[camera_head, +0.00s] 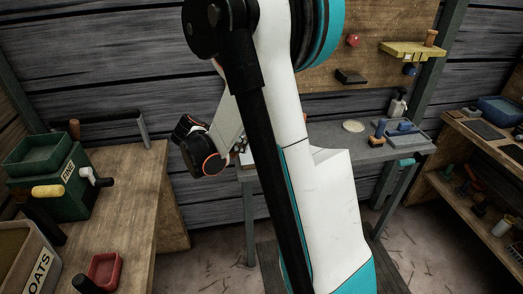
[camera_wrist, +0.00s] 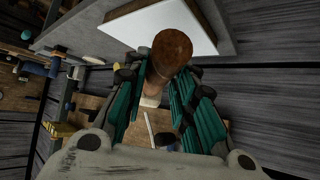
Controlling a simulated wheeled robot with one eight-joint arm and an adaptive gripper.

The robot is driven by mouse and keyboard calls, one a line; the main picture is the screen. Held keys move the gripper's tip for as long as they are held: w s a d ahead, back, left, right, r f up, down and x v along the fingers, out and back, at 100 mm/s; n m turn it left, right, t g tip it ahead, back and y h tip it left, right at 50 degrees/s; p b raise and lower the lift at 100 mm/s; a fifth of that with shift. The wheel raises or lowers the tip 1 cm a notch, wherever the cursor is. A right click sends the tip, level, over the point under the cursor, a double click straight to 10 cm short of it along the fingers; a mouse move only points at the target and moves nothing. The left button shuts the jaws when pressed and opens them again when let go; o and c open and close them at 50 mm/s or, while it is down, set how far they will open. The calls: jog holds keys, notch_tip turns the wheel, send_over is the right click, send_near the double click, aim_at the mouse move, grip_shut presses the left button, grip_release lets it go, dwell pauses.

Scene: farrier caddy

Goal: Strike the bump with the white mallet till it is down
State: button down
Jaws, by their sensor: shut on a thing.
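In the wrist view my gripper (camera_wrist: 158,80) has its teal-padded fingers closed around a brown wooden handle (camera_wrist: 172,50), which looks like the mallet's. Its rounded end points toward the top of the picture, and a pale part (camera_wrist: 150,101) shows lower down between the fingers. The white mallet head cannot be clearly made out. A white flat panel (camera_wrist: 150,27) with a brown edge lies beyond the handle end, above the grey bench. I cannot make out the bump.
The grey bench (camera_head: 375,152) stands at the back wall, with a spray bottle (camera_head: 397,105) and a round pale dish (camera_head: 353,126). A wooden bench (camera_head: 135,200) at left bears a green box (camera_head: 72,185) and a red tray (camera_head: 104,270). Shelves (camera_head: 455,185) stand at right.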

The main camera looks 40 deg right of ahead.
notch_tip(320, 180, down, 5)
jog(key=b, duration=0.3)
notch_tip(320, 180, up, 6)
jog(key=p, duration=0.3)
jog(key=shift+f+p, duration=0.2)
jog(key=shift+p, duration=0.2)
jog(key=shift+f, duration=0.1)
jog(key=shift+f+b, duration=0.3)
jog(key=shift+b, duration=0.1)
jog(key=shift+f, duration=0.1)
